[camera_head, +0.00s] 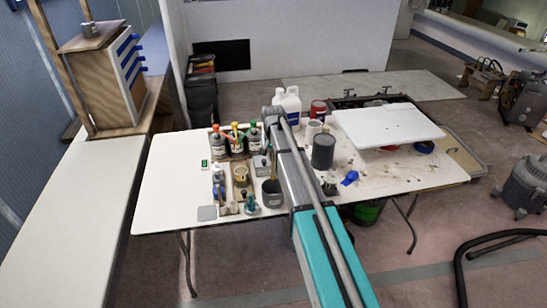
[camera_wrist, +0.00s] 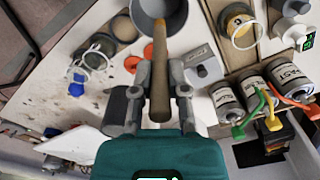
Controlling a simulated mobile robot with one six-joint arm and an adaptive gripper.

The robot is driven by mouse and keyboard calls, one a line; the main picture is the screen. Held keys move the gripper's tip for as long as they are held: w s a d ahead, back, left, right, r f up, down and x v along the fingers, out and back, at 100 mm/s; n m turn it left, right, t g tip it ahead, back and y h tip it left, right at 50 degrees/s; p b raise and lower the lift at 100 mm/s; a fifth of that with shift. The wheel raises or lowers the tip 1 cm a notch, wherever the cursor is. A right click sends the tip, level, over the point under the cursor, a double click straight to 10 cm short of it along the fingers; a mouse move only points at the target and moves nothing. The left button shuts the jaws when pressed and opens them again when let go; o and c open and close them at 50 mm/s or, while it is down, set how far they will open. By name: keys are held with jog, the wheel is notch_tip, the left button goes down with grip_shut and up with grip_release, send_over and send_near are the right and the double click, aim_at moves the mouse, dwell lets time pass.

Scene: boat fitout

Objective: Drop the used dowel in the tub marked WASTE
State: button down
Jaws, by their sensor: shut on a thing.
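My gripper (camera_wrist: 160,88) is shut on a brown wooden dowel (camera_wrist: 160,50), its fingers on either side of it. The dowel's far end overlaps the opening of a round grey tub (camera_wrist: 143,22) in the wrist view; I cannot tell whether it is inside the rim. In the head view a dark grey tub (camera_head: 271,200) stands near the table's front edge, with the thin brown dowel (camera_head: 271,171) above its mouth. My arm hides most of the gripper there. I can read no WASTE marking on the tub.
A dark cylinder (camera_head: 323,151), a blue item (camera_head: 350,178) and a white panel (camera_head: 388,125) lie right of my arm. The table's left end (camera_head: 170,185) is clear.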

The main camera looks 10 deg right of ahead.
aim_at(273, 177)
jog(key=shift+f+b, duration=3.45)
jog(key=shift+f, duration=0.25)
jog(key=c, duration=0.6)
grip_release()
jog(key=shift+o, duration=0.2)
jog(key=shift+r, duration=0.2)
